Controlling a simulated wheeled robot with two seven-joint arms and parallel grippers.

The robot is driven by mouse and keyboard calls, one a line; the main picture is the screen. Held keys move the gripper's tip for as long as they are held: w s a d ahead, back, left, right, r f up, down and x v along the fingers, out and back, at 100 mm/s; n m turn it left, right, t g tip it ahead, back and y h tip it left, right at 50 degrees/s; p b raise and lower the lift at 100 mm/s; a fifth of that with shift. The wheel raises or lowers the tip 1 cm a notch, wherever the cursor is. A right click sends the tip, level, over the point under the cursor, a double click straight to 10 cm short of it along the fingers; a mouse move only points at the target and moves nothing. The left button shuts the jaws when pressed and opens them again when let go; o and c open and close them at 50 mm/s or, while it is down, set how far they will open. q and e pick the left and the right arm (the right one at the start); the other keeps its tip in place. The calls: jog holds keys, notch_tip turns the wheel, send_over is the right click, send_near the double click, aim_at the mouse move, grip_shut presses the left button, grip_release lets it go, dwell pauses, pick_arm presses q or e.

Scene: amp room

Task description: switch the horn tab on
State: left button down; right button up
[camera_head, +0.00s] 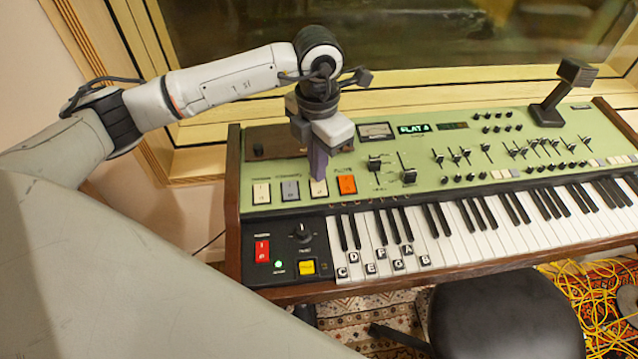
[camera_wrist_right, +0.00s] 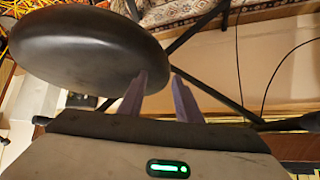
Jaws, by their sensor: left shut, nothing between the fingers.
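A row of rocker tabs is on the green panel at the left of the organ: a cream tab (camera_head: 261,193), a grey tab (camera_head: 290,190), another cream tab (camera_head: 319,188) and an orange tab (camera_head: 346,185). Their labels are too small to read, so I cannot tell which is the horn tab. My left gripper (camera_head: 318,177) points down, shut and empty, with its purple fingertips at the upper part of the second cream tab. It partly hides that tab, and I cannot tell if they touch. My right gripper (camera_wrist_right: 158,82) is open and empty in the right wrist view, near the stool.
The organ (camera_head: 450,160) has sliders, a meter (camera_head: 376,131) and a lit display right of the tabs. A red switch (camera_head: 262,249) and yellow button (camera_head: 307,267) sit below. A black stool (camera_head: 505,315) stands in front, also in the right wrist view (camera_wrist_right: 85,50). Yellow cables (camera_head: 600,300) lie on the rug.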

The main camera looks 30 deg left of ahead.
pick_arm(q)
jog(key=shift+f+b, duration=0.65)
jog(key=shift+f, duration=0.2)
dwell(0.6)
jog(key=shift+r, duration=0.1)
notch_tip(320, 180, up, 7)
jog(key=p, duration=0.4)
dwell(0.5)
dwell(0.5)
